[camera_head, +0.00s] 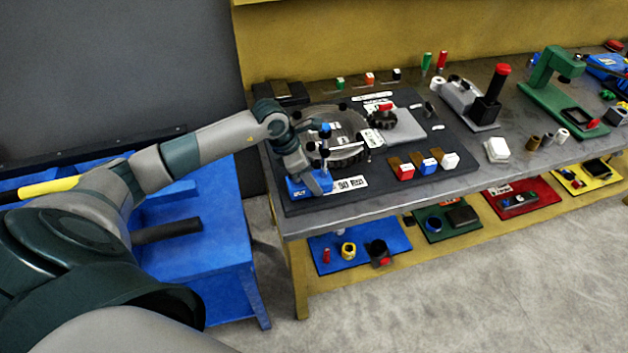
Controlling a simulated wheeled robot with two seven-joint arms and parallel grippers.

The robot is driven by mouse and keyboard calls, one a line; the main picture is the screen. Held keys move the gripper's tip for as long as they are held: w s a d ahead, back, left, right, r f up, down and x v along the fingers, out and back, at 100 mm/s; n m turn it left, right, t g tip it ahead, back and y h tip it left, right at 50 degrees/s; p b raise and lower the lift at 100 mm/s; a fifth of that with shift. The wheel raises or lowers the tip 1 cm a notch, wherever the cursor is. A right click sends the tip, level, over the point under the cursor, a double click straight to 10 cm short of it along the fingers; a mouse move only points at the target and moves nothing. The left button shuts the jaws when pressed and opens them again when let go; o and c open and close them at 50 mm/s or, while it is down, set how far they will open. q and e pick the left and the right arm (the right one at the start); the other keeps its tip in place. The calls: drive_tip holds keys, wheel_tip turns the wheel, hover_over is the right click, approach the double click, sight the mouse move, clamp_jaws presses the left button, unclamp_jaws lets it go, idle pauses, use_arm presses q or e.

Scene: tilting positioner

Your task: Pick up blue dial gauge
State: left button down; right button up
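My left arm reaches in from the left over the bench, and my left gripper (319,184) points down at the front left of the dark base plate. It is just below the blue part in the picture, beside a blue labelled block (300,188). The fingertips are small and partly hidden, so I cannot tell their opening or contact. My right gripper is not in view.
Red, blue and white blocks (428,165) stand on the plate right of the positioner. A grey-and-black device (468,98) and a green stand (545,80) are farther right on the bench. Coloured trays (395,243) lie on the lower shelf. A blue table (225,225) is at left.

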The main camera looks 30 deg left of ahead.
use_arm(q)
drive_tip(key=shift+w+r, duration=0.1)
drive_tip(key=shift+r, duration=0.2)
drive_tip(key=shift+r+b, duration=0.85)
drive_tip(key=shift+r, duration=0.05)
drive_tip(key=shift+d+r+b, duration=0.25)
drive_tip(key=shift+r+b, duration=0.3)
drive_tip(key=shift+r, duration=0.45)
drive_tip(key=s+d+r+b, duration=0.3)
drive_tip(key=d+r, duration=0.4)
drive_tip(key=d, duration=0.3)
drive_tip(key=shift+d+b, duration=0.4)
drive_tip(key=shift+b, duration=0.2)
drive_tip(key=shift+f, duration=0.1)
